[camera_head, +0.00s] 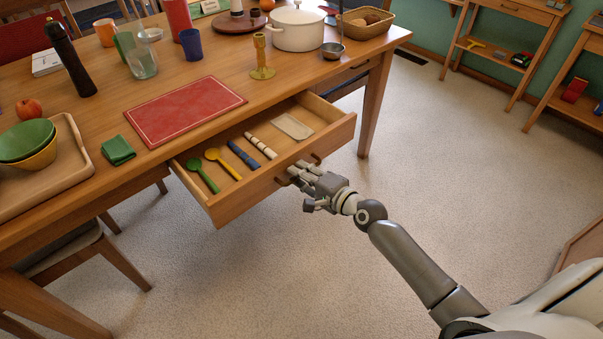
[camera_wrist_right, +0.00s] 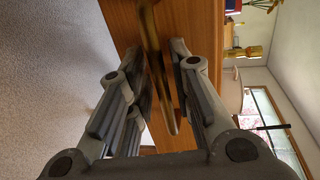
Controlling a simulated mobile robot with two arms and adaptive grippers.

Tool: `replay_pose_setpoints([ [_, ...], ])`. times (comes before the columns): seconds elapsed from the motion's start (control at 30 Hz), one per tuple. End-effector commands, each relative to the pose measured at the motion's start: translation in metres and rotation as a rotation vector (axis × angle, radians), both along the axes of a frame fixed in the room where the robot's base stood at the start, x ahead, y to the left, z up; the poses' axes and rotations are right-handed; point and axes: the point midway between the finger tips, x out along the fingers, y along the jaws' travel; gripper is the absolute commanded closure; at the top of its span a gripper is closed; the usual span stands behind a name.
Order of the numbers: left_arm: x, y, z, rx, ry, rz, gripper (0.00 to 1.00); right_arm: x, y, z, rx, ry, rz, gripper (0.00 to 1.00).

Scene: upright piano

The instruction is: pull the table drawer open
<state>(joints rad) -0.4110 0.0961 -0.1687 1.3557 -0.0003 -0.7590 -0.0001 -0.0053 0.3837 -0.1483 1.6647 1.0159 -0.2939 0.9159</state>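The table drawer (camera_head: 238,212) is pulled well out from under the wooden table's edge. Its dark handle (camera_head: 317,158) runs along the drawer front and is partly hidden by my right gripper (camera_head: 299,173). In the right wrist view the handle shows as a brass-coloured bar (camera_wrist_right: 152,35) between the two fingers of my right gripper (camera_wrist_right: 162,75). The fingers close in on the bar from both sides, in front of the drawer front (camera_wrist_right: 120,20). My left gripper is not in view.
The drawer holds a green spoon (camera_head: 202,175), a yellow spoon (camera_head: 222,163), a blue item (camera_head: 243,155), a striped item (camera_head: 260,146) and a pale tray (camera_head: 292,127). A red mat (camera_head: 185,110) and a green cloth (camera_head: 118,150) lie on the table above. The carpet before the drawer is clear.

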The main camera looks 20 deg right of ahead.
Motion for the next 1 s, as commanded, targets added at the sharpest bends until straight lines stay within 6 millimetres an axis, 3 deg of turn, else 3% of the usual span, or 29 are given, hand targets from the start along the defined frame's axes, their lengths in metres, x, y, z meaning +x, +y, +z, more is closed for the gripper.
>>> replay_pose_setpoints([
  [0.47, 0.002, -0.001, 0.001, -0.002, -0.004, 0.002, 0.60, -0.008, -0.003, 0.002, 0.000, -0.002, -0.001, 0.69],
  [1.0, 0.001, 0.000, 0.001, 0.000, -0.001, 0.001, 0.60, -0.095, -0.034, 0.020, -0.002, 0.003, 0.001, 0.69],
])
